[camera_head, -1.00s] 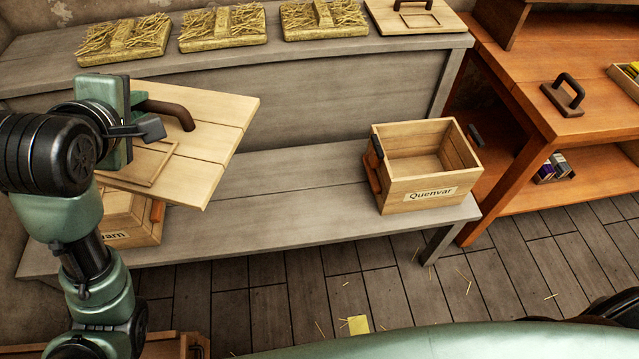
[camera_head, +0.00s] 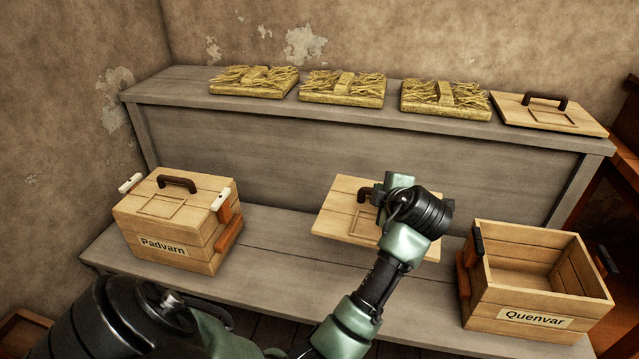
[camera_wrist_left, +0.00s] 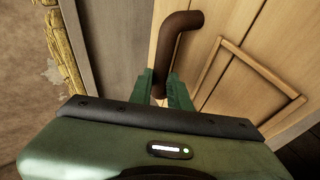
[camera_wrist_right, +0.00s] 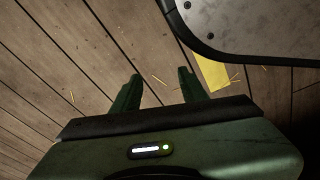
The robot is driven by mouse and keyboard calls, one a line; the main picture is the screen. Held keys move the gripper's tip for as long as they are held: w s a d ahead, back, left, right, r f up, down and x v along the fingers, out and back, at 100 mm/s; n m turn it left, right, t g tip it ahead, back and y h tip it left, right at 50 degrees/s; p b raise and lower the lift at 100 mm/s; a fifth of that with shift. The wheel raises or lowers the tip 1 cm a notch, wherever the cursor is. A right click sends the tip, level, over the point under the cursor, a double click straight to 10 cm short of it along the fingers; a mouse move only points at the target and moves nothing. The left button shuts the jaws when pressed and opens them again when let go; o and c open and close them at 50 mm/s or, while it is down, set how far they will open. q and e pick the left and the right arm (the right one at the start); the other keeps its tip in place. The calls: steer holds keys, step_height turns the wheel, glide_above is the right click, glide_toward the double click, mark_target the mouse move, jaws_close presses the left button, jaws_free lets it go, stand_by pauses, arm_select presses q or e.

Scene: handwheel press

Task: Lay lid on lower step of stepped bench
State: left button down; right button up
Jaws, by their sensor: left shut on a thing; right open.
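The pale wooden lid (camera_head: 340,215), with a dark curved handle, is over the lower step (camera_head: 285,260) of the grey stepped bench, between the two crates. It looks roughly level; I cannot tell whether it touches the step. My left gripper (camera_head: 378,196) is shut on its handle, and my forearm hides the lid's right part. The lid (camera_wrist_left: 220,45) and handle also show in the left wrist view, with the handle between the fingers (camera_wrist_left: 165,85). My right gripper (camera_wrist_right: 160,80) is open and empty above the plank floor.
The lidded Padvarn crate (camera_head: 175,220) stands left on the lower step; the open Quenvar crate (camera_head: 530,285) stands right. Several straw-covered slabs (camera_head: 342,88) and another lid (camera_head: 515,110) lie on the upper step. A yellow piece (camera_wrist_right: 212,72) lies on the floor.

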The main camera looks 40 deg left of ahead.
mark_target(373, 209)
arm_select(q)
steer(key=shift+n+g, duration=0.4)
steer(key=f, duration=0.2)
steer(key=a+f+b, duration=0.1)
steer(key=f, duration=0.2)
steer(key=shift+a+f, duration=0.1)
steer(key=shift+a, duration=0.1)
steer(key=shift+f+b, duration=1.4)
steer(key=shift+f, duration=8.2)
steer(key=c, duration=1.3)
jaws_free()
steer(key=shift+s, duration=0.1)
arm_select(e)
steer(key=w+r, duration=0.5)
steer(key=r, duration=0.4)
steer(key=shift+w+a+t, duration=0.3)
steer(key=shift+a+t, duration=0.05)
steer(key=shift+t, duration=0.05)
arm_select(q)
steer(key=p+v, duration=0.1)
steer(key=v, duration=1.1)
steer(key=shift+d+f, duration=0.2)
arm_select(e)
steer(key=f, duration=0.2)
steer(key=s+f, duration=0.1)
steer(key=f, duration=0.1)
steer(key=shift+s, duration=0.1)
